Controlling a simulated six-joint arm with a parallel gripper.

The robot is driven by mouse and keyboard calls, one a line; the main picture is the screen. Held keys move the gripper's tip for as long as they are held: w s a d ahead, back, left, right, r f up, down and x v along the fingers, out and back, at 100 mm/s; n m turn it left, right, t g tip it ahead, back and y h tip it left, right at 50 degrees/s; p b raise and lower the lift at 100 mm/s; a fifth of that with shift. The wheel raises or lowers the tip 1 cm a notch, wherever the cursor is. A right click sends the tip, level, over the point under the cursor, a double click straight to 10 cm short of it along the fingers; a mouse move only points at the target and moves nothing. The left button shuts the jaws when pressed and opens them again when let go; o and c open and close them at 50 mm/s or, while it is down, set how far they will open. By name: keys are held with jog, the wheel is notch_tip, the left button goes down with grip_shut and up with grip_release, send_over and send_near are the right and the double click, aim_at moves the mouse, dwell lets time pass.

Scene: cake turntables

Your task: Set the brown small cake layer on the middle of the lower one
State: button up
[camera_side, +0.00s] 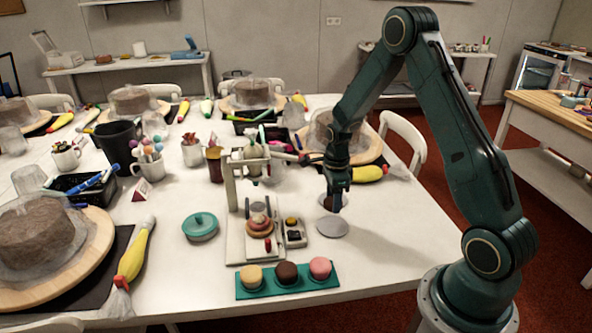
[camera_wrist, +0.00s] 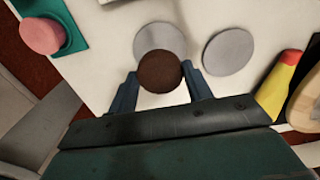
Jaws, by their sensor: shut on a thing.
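The small brown cake layer (camera_wrist: 160,72) is between the two fingers of my gripper (camera_wrist: 163,83) in the wrist view, and the gripper is shut on it. In the side view my gripper (camera_side: 335,203) points down near the table's right side, and the brown layer (camera_side: 326,202) shows partly between its fingers. A grey round disc (camera_side: 331,228) lies nearby. In the wrist view one grey disc (camera_wrist: 158,36) is partly covered by the brown layer; I cannot tell whether they touch.
The white stand (camera_side: 232,190) rises left of my gripper. A green tray (camera_side: 288,292) holds yellow, brown and pink small cakes in front. A second grey disc (camera_wrist: 229,51) and a yellow piping bag (camera_wrist: 279,88) show at right in the wrist view. The table's front right is clear.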

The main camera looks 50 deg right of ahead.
jog(key=w+a+r+n, duration=0.2)
jog(key=w+a+r, duration=0.4)
jog(key=w+r, duration=0.2)
jog(key=shift+w+a+r, duration=0.2)
jog(key=shift+w+r, duration=0.05)
jog(key=shift+w, duration=0.85)
jog(key=w+a+r, duration=0.1)
jog(key=a+r, duration=0.2)
jog(key=w+a+r+n, duration=0.1)
jog(key=w+a+r, duration=0.1)
jog(key=r, duration=0.1)
jog(key=w+a+r+n, duration=0.1)
jog(key=w+a+r, duration=0.1)
jog(key=a+r, duration=0.1)
jog(key=shift+a+r, duration=0.3)
send_over(259, 220)
notch_tip(259, 220, down, 16)
jog(key=shift+r, duration=0.1)
jog(key=shift+f, duration=2.15)
jog(key=o, duration=0.7)
jog(key=shift+f, duration=0.1)
